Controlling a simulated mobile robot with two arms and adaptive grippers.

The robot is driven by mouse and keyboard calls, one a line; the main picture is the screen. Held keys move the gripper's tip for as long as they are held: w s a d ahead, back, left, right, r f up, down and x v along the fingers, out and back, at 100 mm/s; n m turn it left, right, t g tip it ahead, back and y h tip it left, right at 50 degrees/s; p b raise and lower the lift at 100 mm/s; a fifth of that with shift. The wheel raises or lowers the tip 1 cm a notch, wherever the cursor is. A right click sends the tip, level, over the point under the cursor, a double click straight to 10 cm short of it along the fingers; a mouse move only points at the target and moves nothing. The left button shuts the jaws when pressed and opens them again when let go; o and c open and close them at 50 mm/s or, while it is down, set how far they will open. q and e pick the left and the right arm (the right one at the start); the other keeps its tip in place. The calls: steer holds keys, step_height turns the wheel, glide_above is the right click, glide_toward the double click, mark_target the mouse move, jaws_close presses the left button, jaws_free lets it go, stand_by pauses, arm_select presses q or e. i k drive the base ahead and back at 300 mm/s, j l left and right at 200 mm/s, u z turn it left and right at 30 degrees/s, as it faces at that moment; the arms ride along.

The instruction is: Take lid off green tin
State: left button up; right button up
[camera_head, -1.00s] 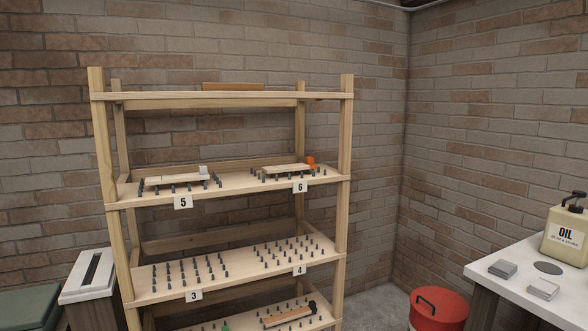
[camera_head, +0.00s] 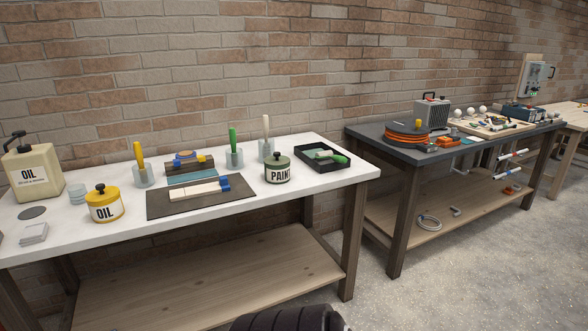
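The green tin (camera_head: 278,172) stands upright on the white-topped table, right of the dark mat. It carries a label reading PAINT. Its dark green lid (camera_head: 277,158), with a round black knob, sits on top of it. Neither of my grippers is in view. Only a dark ribbed part of my own body shows at the bottom edge.
Close around the tin are a black tray (camera_head: 318,168) on its right, a holder with a white-handled tool (camera_head: 266,125) behind, and a dark mat (camera_head: 160,206) on its left. A yellow OIL tin (camera_head: 104,205) stands further left. Floor in front of the dark workbench (camera_head: 400,160) is clear.

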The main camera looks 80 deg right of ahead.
mark_target(277, 159)
steer(key=z, duration=3.15)
